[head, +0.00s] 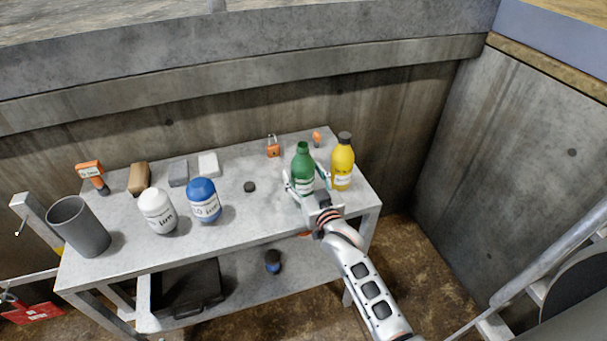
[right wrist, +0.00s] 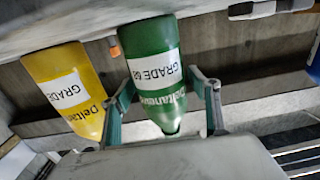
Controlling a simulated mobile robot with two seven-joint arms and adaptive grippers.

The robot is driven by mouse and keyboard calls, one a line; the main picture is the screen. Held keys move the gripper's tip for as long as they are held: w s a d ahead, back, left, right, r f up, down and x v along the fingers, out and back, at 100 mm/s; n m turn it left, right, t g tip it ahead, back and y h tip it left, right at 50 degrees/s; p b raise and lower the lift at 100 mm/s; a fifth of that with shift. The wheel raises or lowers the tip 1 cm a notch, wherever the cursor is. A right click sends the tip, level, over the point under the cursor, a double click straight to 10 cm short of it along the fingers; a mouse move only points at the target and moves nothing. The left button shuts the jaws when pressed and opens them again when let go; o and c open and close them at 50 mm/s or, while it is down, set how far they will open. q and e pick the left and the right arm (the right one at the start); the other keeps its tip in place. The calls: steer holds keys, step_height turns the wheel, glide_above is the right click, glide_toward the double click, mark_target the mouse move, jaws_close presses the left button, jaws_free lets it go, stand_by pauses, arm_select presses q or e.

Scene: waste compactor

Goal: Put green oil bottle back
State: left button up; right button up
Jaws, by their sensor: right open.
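The green oil bottle (head: 303,165) stands upright at the right part of the grey workbench (head: 262,215), with a white label and a green top. My right gripper (head: 307,182) is open, with its two fingers on either side of the bottle. In the right wrist view, the picture is upside down; the green bottle (right wrist: 157,75) sits between the spread fingers of my right gripper (right wrist: 160,95). I cannot tell whether either finger touches it. My left gripper is not in view.
A yellow bottle (head: 343,162) with a dark cap stands just right of the green one. A small black cap (head: 249,187) lies on the bench. White (head: 158,212) and blue (head: 203,200) containers and a grey cup (head: 79,227) stand left. An orange padlock (head: 273,147) is behind.

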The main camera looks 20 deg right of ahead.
steer(key=shift+r, duration=0.1)
steer(key=s, duration=1.2)
steer(key=s+f+n+g+y, duration=0.1)
steer(key=s+f+n+g, duration=0.2)
steer(key=s+f, duration=1.4)
steer(key=s+g, duration=0.3)
steer(key=g, duration=0.1)
steer(key=shift+d+n+y, duration=0.25)
steer(key=shift+n+y, duration=0.05)
